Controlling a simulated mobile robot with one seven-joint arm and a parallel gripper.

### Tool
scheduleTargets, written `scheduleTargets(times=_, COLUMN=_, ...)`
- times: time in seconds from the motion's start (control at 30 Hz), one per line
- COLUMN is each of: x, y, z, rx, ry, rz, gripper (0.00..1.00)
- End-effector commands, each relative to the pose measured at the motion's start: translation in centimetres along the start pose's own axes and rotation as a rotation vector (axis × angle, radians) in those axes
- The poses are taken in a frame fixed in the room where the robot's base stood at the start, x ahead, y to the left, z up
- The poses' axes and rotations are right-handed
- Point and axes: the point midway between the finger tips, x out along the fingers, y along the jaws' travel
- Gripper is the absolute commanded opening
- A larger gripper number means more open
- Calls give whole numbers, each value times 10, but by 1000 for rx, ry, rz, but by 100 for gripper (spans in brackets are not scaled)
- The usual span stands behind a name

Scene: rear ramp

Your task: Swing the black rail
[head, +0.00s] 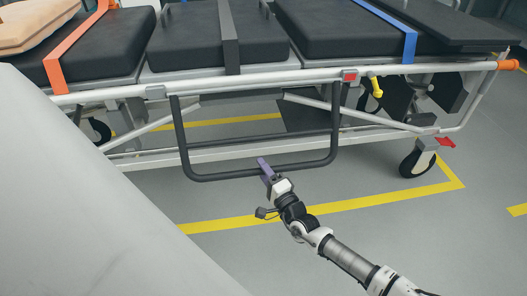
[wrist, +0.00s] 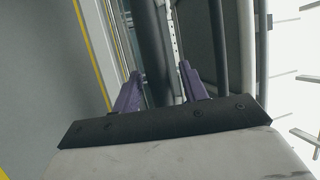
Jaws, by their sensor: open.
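The black rail (head: 218,177) is a U-shaped tube frame hanging below the side of a stretcher (head: 260,75), with its lower bar at the bottom. My gripper (head: 263,164) is at that lower bar, right of its middle. In the wrist view the purple fingers of my gripper (wrist: 160,72) are open. A thick black bar of the rail (wrist: 148,40) runs between them, with a gap visible at the right finger. Whether the left finger touches the bar I cannot tell.
The stretcher has black cushions, an orange strap (head: 73,45), a blue strap (head: 410,42) and a wheel (head: 418,163) at right. A yellow handle (head: 376,87) is right of the rail. A large pale surface (head: 80,215) fills the lower left. Grey floor (head: 400,220) is clear in front.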

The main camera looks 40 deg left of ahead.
Motion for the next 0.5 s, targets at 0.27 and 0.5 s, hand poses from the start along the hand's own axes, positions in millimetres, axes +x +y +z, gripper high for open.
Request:
scheduleTargets(times=0.27, x=1, y=0, z=0, rx=0, ry=1, rz=0, gripper=41)
scheduleTargets(times=0.5, x=1, y=0, z=0, rx=0, ry=0, rz=-1, gripper=9)
